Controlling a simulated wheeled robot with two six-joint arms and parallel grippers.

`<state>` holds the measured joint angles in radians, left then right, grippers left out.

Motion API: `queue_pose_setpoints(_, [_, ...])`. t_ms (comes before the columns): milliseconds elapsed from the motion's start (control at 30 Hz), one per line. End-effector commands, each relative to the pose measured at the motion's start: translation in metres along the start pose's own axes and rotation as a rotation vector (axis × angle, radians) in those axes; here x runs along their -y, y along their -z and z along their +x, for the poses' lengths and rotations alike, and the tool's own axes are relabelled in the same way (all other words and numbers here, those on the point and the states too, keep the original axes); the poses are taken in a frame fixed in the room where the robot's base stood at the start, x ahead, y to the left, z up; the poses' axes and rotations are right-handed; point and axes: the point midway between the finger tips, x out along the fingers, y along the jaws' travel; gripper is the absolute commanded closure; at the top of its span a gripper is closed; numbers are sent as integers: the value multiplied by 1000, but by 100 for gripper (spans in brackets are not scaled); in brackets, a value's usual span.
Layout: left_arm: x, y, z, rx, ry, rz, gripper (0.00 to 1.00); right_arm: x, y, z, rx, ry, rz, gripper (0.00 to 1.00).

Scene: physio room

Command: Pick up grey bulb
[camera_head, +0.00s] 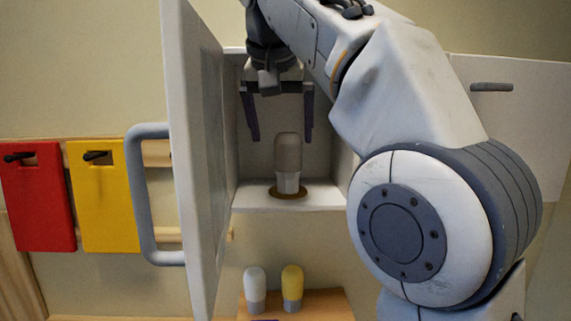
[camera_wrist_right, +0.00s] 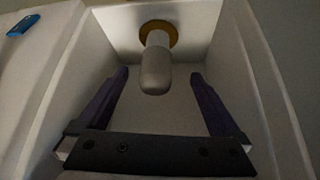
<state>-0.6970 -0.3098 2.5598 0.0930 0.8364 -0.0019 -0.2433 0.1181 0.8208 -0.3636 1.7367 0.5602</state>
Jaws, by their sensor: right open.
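The grey bulb (camera_head: 288,158) stands upright with its pale base in a round brown socket (camera_head: 290,193) on the floor of a white open cabinet. It also shows in the right wrist view (camera_wrist_right: 156,75), between the two fingers and ahead of them. My right gripper (camera_head: 281,138) is open and empty inside the cabinet, its dark fingers pointing down on either side of the bulb's top. The fingers appear apart from the bulb. In the right wrist view the gripper (camera_wrist_right: 160,82) shows a wide gap. My left gripper is not in view.
The cabinet door (camera_head: 200,160) with its grey handle (camera_head: 143,200) stands open at left. A white bulb (camera_head: 255,284) and a yellow bulb (camera_head: 292,283) stand on a wooden shelf (camera_head: 325,304) below. Red (camera_head: 38,200) and yellow (camera_head: 105,205) panels hang at left. The cabinet walls are close around the gripper.

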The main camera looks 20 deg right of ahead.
Motion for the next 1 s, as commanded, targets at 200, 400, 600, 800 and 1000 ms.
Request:
queue_pose_setpoints(200, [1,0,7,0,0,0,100,-10,0,30,2,-10,12,0])
queue_pose_setpoints(400, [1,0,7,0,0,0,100,-12,2,52,1,-10,15,0])
queue_pose_setpoints(600, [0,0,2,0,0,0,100,-12,2,65,3,-11,14,0])
queue_pose_setpoints(800, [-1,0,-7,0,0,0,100,-12,2,92,4,-11,12,0])
queue_pose_setpoints(1000, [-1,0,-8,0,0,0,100,-10,2,105,1,-6,10,0])
